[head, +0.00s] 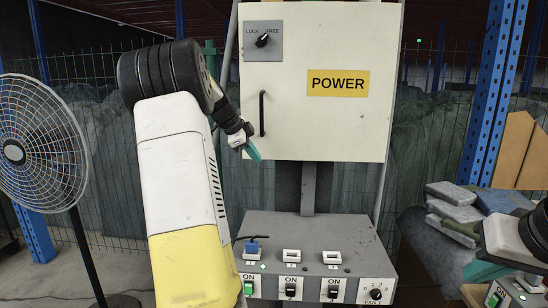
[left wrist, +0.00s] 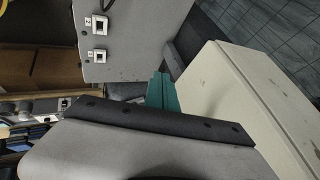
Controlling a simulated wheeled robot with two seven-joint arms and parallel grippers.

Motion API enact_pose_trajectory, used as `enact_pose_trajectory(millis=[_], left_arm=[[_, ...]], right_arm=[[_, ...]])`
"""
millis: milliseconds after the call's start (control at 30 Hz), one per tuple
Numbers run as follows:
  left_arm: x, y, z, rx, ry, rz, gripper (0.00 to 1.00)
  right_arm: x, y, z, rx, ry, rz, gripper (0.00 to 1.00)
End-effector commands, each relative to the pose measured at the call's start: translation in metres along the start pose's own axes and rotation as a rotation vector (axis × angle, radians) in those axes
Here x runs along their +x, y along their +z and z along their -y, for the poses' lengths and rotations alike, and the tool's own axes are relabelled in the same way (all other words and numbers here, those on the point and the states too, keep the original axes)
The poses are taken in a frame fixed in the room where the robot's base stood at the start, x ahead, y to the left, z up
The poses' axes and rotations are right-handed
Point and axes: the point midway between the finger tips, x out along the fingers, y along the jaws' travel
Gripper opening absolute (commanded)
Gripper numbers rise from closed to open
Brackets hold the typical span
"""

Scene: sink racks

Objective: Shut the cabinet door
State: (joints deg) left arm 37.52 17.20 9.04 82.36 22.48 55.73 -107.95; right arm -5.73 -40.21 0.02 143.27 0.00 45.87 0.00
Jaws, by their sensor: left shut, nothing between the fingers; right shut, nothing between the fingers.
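The pale cabinet door (head: 325,125) carries a yellow POWER label, a black bar handle (head: 262,114) near its left edge, and a lock knob (head: 262,40) on a grey LOCK/FREE plate. The door looks close to flush; I cannot tell whether a gap is left. My left gripper (head: 253,151) has its teal fingers together and empty at the door's lower left corner, below the handle. In the left wrist view the fingers (left wrist: 162,92) are beside the pale cabinet (left wrist: 245,105); contact is unclear. My right gripper (head: 485,271), partly cut off, is shut and empty at the lower right.
A grey switch console (head: 310,230) stands below the cabinet on a post. A fan (head: 40,145) is at the left. Stacked grey blocks (head: 455,205) and blue rack posts (head: 497,90) are at the right. A wire fence runs behind.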

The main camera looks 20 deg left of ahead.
Motion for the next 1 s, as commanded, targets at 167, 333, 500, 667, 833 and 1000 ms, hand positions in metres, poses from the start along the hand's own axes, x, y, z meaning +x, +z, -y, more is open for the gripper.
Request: enact_pose_trajectory(millis=[167, 333, 500, 667, 833, 1000], left_arm=[[-0.026, 0.001, 0.0, 0.0, -0.003, 0.002, 0.0], [-0.051, 0.0, -0.001, 0.0, -0.003, 0.003, 0.0], [-0.077, 0.001, -0.002, -0.001, -0.002, 0.003, 0.0], [-0.09, 0.0, -0.003, 0.0, 0.0, 0.002, 0.0], [-0.093, 0.0, -0.003, 0.0, 0.002, 0.002, 0.0], [-0.093, 0.0, -0.003, -0.001, 0.001, 0.002, 0.0]], right_arm=[[0.001, 0.0, 0.0, 0.0, 0.0, 0.002, 0.0], [0.0, 0.0, 0.0, 0.0, 0.0, 0.001, 0.0], [0.0, 0.0, 0.0, 0.0, 0.0, 0.001, 0.0], [0.0, 0.0, 0.0, 0.0, 0.0, 0.001, 0.0], [0.0, 0.0, 0.0, 0.0, 0.0, 0.001, 0.0], [0.0, 0.0, 0.0, 0.0, 0.0, 0.001, 0.0]])
